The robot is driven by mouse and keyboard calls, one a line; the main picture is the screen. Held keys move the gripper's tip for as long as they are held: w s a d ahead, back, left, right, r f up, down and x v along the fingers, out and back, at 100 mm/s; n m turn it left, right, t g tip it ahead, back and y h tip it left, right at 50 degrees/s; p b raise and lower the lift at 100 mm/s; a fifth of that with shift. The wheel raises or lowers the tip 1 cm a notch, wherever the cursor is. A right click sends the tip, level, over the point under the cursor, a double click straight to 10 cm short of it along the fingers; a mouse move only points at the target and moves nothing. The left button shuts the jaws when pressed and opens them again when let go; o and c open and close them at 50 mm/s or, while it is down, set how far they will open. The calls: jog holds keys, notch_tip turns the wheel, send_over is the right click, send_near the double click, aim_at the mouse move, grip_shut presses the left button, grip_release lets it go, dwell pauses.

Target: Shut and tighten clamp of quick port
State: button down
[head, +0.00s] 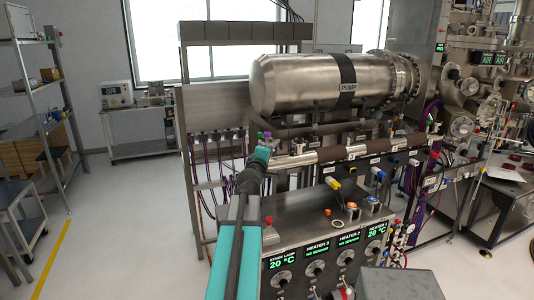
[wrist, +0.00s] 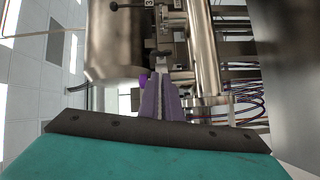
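In the wrist view, the two purple-grey fingers of my gripper (wrist: 161,103) stand close together. Any gap between them, or anything held, is too small to make out. Just beyond the tips is small metal port hardware (wrist: 173,28) with a black ball-ended lever beside it. A purple knob (wrist: 144,79) shows just left of the fingers. In the head view my arm's teal end is beside the left end of a horizontal metal pipe (head: 298,159), and the fingertips are hidden. I cannot make out the quick port's clamp clearly, nor whether it is open or shut.
A large metal cylinder labelled PUMP (head: 305,84) lies above the pipe. Below is a control bench with heater displays (head: 318,249), and small parts lie on its top. A metal shelf (head: 38,95) stands at the left. The floor (head: 125,215) left of the rig is clear.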

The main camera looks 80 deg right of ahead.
jog(key=shift+s+d, duration=0.1)
jog(key=shift+s, duration=0.15)
jog(key=w+a+r+b, duration=0.1)
jog(key=a+b, duration=1)
jog(key=b, duration=0.2)
jog(key=shift+a, duration=0.35)
dwell(1.0)
jog(key=shift+r, duration=0.15)
dwell(0.5)
